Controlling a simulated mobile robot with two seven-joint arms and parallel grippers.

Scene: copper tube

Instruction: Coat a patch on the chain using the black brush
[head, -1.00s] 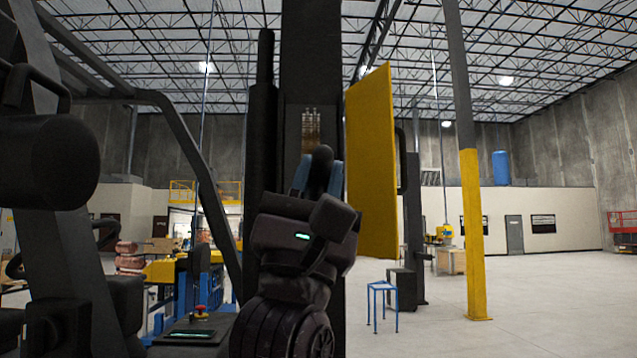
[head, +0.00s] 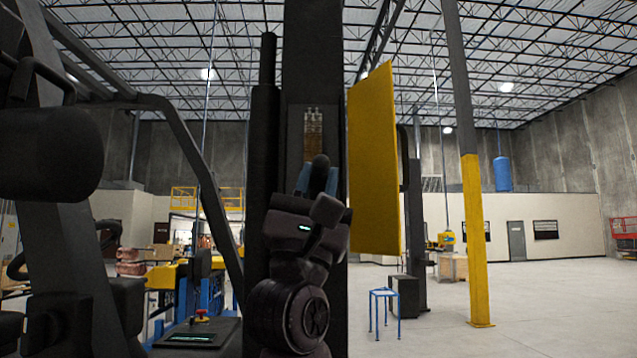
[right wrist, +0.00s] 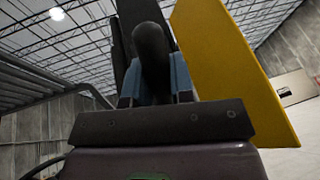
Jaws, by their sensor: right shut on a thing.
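The chain (head: 314,132) shows as a short brown, golden strip in a recess of the tall black mast, in the head view. My right gripper (head: 318,180) stands in front of the mast below the visible chain, with blue fingers shut on the black brush (head: 320,164). The brush's rounded dark end points up, just under the visible strip; I cannot tell whether it touches. In the right wrist view the brush (right wrist: 153,60) stands upright between the blue fingers, and the chain is not visible there. My left gripper is not in view.
A yellow panel (head: 373,165) stands close to the right of the mast and gripper. A black slanted frame bar (head: 190,160) is at left. A blue stool (head: 383,310) and a yellow-based pillar (head: 471,240) stand on open floor at right.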

